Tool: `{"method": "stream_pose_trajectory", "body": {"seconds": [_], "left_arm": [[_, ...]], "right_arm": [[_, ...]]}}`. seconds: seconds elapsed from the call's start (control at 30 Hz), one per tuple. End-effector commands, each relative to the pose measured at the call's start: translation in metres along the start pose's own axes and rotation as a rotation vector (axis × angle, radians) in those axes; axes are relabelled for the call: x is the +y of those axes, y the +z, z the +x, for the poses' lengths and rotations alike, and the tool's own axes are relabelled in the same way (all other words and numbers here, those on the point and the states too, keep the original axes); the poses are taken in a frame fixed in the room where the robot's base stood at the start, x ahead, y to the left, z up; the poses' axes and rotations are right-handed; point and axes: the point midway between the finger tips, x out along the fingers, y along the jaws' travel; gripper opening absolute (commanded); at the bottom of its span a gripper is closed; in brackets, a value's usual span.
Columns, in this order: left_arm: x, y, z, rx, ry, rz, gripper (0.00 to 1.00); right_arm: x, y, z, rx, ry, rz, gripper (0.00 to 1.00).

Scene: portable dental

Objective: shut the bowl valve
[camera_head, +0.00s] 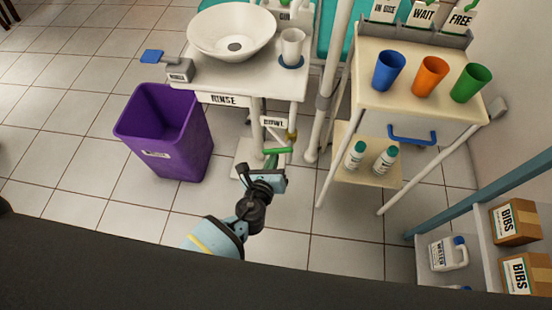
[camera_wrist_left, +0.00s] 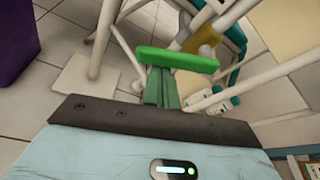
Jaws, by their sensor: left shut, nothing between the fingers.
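The bowl valve has a bright green lever (camera_head: 279,151) and a brass-coloured body (camera_head: 292,135), below the small BOWL sign (camera_head: 273,122) under the rinse stand. In the head view the lever lies roughly sideways, across the upright pipe. My left gripper (camera_head: 270,162) is shut and empty, with its tips just at the near side of the lever. In the left wrist view, the lever (camera_wrist_left: 178,60) crosses right in front of my dull green fingers (camera_wrist_left: 160,85). I cannot tell whether they touch it. The brass body (camera_wrist_left: 205,38) shows behind. My right gripper is not in view.
The rinse stand (camera_head: 215,75) carries a white bowl (camera_head: 232,28) and a white cup (camera_head: 291,47). A purple bin (camera_head: 168,132) stands to the left. A cart (camera_head: 400,100) with coloured cups stands to the right. The tiled floor between bin and cart legs has free room.

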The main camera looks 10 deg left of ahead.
Motion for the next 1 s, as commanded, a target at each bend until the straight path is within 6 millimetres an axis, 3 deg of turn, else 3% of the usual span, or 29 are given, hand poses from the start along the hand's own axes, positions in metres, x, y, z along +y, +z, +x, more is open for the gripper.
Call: {"method": "stream_pose_trajectory", "body": {"seconds": [0.1, 0.37, 1.0], "left_arm": [[-0.001, 0.01, -0.002, -0.003, 0.032, 0.096, 0.0], [0.001, 0.017, -0.005, -0.002, 0.091, 0.264, 0.0], [0.002, 0.02, -0.007, 0.0, 0.091, 0.261, 0.0]], "right_arm": [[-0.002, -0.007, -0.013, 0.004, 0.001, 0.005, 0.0], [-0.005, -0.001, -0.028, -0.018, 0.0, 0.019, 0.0], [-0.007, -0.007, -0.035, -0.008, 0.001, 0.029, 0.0]]}}
